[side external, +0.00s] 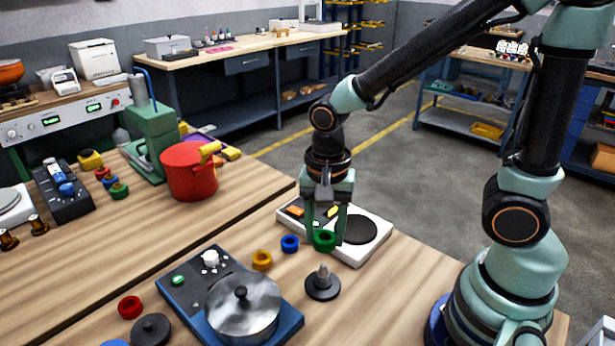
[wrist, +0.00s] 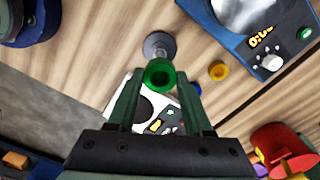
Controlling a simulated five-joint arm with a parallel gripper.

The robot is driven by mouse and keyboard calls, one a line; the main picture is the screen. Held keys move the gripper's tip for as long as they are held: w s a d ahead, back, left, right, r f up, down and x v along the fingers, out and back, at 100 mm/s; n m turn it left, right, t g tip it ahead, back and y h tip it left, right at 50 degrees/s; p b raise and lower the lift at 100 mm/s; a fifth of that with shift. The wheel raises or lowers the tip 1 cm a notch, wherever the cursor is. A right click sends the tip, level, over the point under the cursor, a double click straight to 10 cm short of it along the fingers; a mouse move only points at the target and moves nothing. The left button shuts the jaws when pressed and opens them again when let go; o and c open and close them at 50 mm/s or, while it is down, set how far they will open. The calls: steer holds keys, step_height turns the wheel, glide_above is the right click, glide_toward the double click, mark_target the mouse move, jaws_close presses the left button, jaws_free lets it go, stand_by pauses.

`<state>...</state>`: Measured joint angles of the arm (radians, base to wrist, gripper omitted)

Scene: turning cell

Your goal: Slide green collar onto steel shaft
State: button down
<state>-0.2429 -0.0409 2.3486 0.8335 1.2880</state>
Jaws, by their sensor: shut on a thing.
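The green collar (side external: 324,240) is held between the fingertips of my gripper (side external: 325,238), which points down. In the side view it is above and behind the steel shaft (side external: 322,274), apart from it. The shaft is short and grey and stands upright on a dark round base (side external: 322,289). In the wrist view my gripper (wrist: 159,76) is shut on the green collar (wrist: 159,75), its hole partly visible. The shaft (wrist: 158,50) shows just beyond the collar's upper edge, and the collar may hide part of it.
A blue collar (side external: 290,243) and a yellow collar (side external: 262,260) lie left of the shaft. A white scale-like device (side external: 374,248) is behind. A steel pot (side external: 242,308) stands on a blue unit (side external: 190,290) at the front left. A red collar (side external: 130,307) lies farther left.

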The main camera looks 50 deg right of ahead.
mark_target(324, 265)
steer(key=shift+f, duration=2.2)
steer(key=shift+f, duration=1.25)
stand_by(1.0)
steer(key=shift+c, duration=1.1)
jaws_free()
steer(key=shift+o, duration=1.1)
steer(key=shift+r, duration=0.1)
steer(key=shift+r, duration=3.65)
